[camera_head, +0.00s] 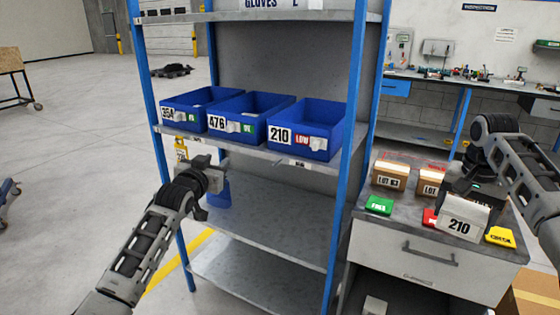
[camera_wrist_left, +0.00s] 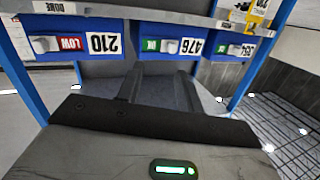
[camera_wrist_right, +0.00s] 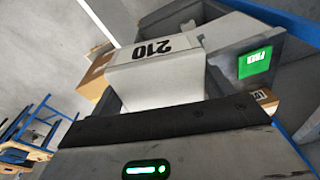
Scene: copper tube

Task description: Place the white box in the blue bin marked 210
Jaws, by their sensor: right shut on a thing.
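The white box (camera_head: 462,219), labelled 210, is held in my right gripper (camera_head: 468,192) above the right side of the grey cabinet. It also shows between the fingers in the right wrist view (camera_wrist_right: 157,75). The blue bin marked 210 (camera_head: 305,130) is the rightmost of three blue bins on the shelf, with a red LOW tag on its front; its front shows upside down in the left wrist view (camera_wrist_left: 95,45). My left gripper (camera_head: 212,170) is in front of the shelf, below the bins, with no held object visible.
Blue bins 476 (camera_head: 245,117) and 354 (camera_head: 195,108) stand left of bin 210. Blue shelf posts (camera_head: 350,150) flank the rack. Cartons (camera_head: 391,176) and a green card (camera_head: 379,205) sit on the cabinet top (camera_head: 408,212). The lower shelf (camera_head: 270,235) is mostly bare.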

